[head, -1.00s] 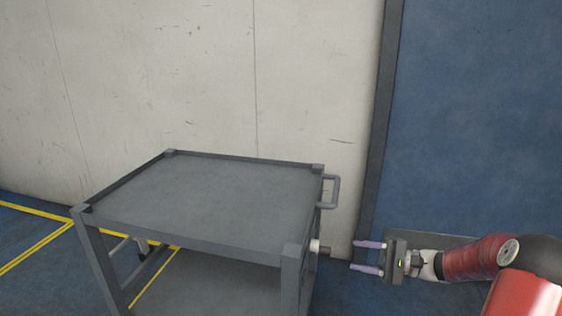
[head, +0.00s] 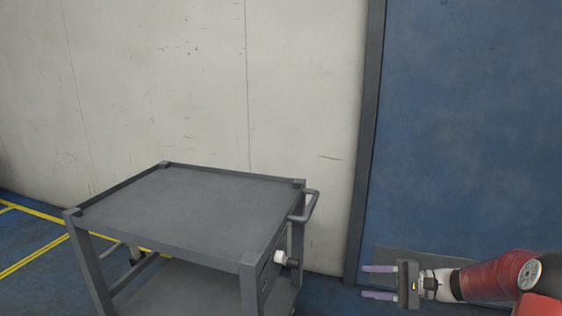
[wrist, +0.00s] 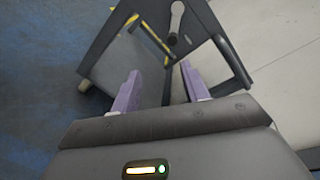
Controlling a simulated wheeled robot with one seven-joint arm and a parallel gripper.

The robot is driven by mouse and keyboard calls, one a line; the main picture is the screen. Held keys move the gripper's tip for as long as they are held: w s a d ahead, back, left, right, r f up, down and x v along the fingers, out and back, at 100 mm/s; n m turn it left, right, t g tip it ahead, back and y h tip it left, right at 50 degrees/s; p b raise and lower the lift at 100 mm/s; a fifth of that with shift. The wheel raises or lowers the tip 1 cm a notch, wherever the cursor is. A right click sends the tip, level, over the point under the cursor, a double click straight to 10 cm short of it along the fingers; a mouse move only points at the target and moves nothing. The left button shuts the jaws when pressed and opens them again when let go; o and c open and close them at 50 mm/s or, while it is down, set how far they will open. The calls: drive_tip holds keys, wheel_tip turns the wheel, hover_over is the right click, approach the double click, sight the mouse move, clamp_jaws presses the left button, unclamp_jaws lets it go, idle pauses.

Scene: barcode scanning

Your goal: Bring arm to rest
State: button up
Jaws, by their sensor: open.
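My gripper (head: 378,282) is at the lower right of the head view, with two purple fingers apart and nothing between them. It points left toward the grey cart (head: 180,205) and is apart from it, to the right of the cart's handle end. My red arm reaches in from the lower right corner. In the wrist view my gripper (wrist: 158,90) shows its two purple fingers spread, with the cart (wrist: 125,60) beyond them.
The cart's top is bare, and its handle (head: 308,206) sticks out on the right. A pale wall (head: 200,80) and a blue door (head: 470,120) stand behind. Yellow lines (head: 35,255) mark the blue floor at left.

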drive_tip(key=s+a+r+n+g+h+p, duration=0.2)
drive_tip(key=s+a+r+n+g+h, duration=0.3)
drive_tip(key=s+a+h, duration=0.45)
drive_tip(key=s+d+r+n+t+h+p, duration=0.1)
drive_tip(key=s+r+n+t+h, duration=0.1)
drive_tip(key=s, duration=0.6)
drive_tip(key=s+d+r+n+t+h+p, duration=0.1)
drive_tip(key=s+r+t+h, duration=0.3)
drive_tip(key=s, duration=0.5)
wheel_tip(320, 180, up, 3)
drive_tip(key=shift+s+f+n+t+h+p, duration=0.2)
drive_tip(key=shift+n+t+h+p, duration=0.15)
drive_tip(key=shift+n, duration=0.15)
drive_tip(key=shift+r, duration=0.1)
drive_tip(key=shift+a, duration=0.1)
drive_tip(key=shift+c, duration=1)
drive_tip(key=shift+a, duration=0.1)
